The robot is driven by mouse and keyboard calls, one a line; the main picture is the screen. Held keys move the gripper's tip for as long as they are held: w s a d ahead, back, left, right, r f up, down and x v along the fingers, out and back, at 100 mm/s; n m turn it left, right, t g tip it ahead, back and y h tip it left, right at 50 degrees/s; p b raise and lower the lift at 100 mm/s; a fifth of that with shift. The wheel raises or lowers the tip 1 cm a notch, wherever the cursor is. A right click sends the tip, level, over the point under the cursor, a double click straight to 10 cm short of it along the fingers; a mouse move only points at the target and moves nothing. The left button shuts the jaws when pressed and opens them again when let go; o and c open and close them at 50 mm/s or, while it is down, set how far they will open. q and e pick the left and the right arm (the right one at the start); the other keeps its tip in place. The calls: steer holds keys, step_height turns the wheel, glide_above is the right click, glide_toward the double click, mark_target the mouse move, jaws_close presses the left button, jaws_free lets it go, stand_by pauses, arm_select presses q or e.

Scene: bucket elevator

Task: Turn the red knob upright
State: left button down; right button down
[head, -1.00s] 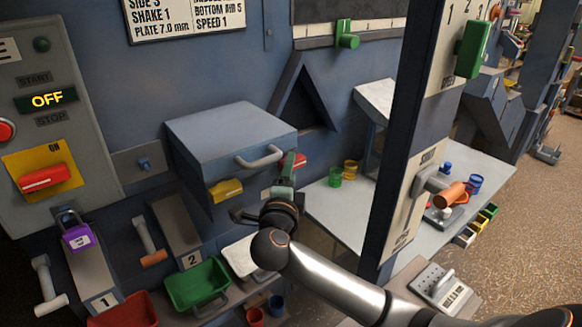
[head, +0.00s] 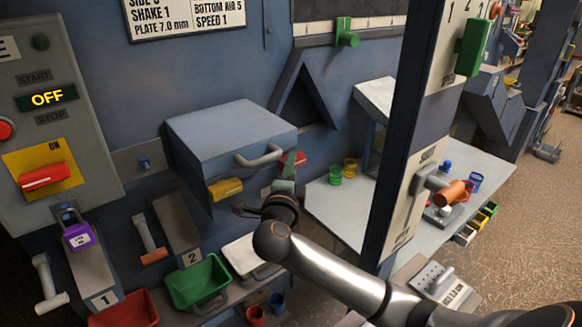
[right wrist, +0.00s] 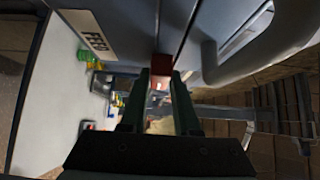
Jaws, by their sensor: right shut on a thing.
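A red knob (head: 299,158) sits at the right side of the blue-grey box with the grey bar handle, partly hidden by my gripper. My right gripper (head: 286,172) reaches up to it from below, its green fingers around the knob. In the right wrist view the red knob (right wrist: 161,72) shows between the fingertips of the right gripper (right wrist: 160,80), which is shut on it. The knob's exact tilt is hard to tell. Another red knob (head: 44,176) lies nearly level, slightly tilted, on a yellow plate marked ON at the left. My left gripper is not in view.
The box's grey bar handle (head: 260,156) is close to my right gripper. A yellow handle (head: 225,189) sits low on the box front. A dark post (head: 400,150) stands to the right, near my forearm. A green bin (head: 198,284) and a white tray (head: 243,254) are below.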

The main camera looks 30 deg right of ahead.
steer(key=shift+f+t, duration=0.15)
steer(key=shift+t, duration=0.15)
steer(key=n+t+y+b, duration=0.2)
steer(key=n+t+y, duration=0.1)
steer(key=n, duration=0.4)
steer(key=d+f+n+t+y+b, duration=0.1)
steer(key=n+t+y+b, duration=0.1)
steer(key=n+t, duration=0.3)
steer(key=n+t+y+b, duration=0.2)
steer(key=n+t+y, duration=0.2)
steer(key=n, duration=0.7)
steer(key=shift+w+d+f+t+y, duration=0.1)
steer(key=shift+d+f+t+y, duration=0.2)
steer(key=shift+y, duration=0.2)
steer(key=shift+n+y, duration=0.3)
steer(key=shift+y, duration=0.1)
steer(key=c, duration=0.6)
jaws_free()
steer(key=shift+r, duration=0.1)
steer(key=shift+c, duration=0.2)
